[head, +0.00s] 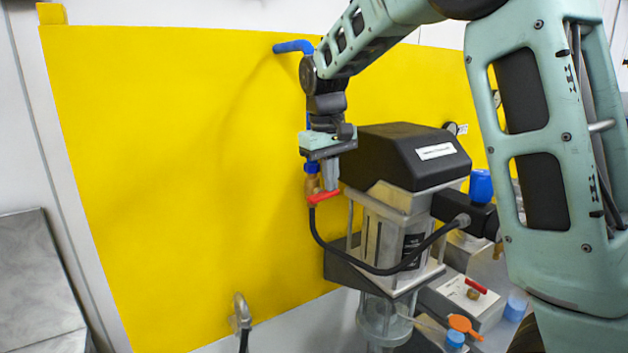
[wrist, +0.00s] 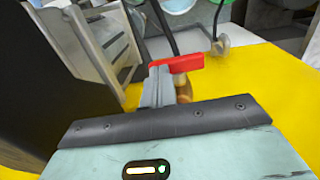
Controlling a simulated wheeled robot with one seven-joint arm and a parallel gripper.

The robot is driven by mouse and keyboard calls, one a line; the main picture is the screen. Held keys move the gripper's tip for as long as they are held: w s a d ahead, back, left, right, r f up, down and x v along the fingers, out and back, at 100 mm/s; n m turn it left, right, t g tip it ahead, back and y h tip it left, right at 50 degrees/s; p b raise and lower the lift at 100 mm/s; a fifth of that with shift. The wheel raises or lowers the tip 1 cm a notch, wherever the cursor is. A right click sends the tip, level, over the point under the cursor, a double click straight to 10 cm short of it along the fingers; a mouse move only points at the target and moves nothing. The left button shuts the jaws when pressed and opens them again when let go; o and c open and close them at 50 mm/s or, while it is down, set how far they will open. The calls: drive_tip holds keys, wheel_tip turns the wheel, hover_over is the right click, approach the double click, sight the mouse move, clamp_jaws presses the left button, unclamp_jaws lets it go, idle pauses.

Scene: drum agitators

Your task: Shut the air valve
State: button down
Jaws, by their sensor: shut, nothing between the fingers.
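The air valve is a brass body (head: 312,185) below a blue pipe, in front of the yellow panel. Its red handle (head: 323,197) lies nearly level, slightly tilted, across the line of the pipe. A black hose leaves below it. My gripper (head: 331,187) points down with shut, empty fingers just above the handle's right part. In the wrist view the fingertips (wrist: 159,72) are beside the left part of the red handle (wrist: 180,64), and the brass body (wrist: 183,88) is partly hidden behind them. I cannot tell if they touch the handle.
The agitator with its black motor cover (head: 412,155) stands close right of my gripper. The black hose (head: 345,256) loops below. Another red lever (head: 476,285) sits on a grey box at lower right. A tap (head: 241,312) is at lower left. The yellow panel (head: 180,170) leaves free room left.

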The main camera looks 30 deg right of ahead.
drive_tip(key=shift+d+f, duration=0.1)
drive_tip(key=shift+d, duration=0.05)
idle(0.5)
wheel_tip(320, 180, up, 4)
drive_tip(key=p, duration=0.4)
drive_tip(key=shift+r, duration=0.25)
drive_tip(key=shift+r+b, duration=0.3)
drive_tip(key=shift+r, duration=0.05)
wheel_tip(320, 180, up, 9)
drive_tip(key=b, duration=0.2)
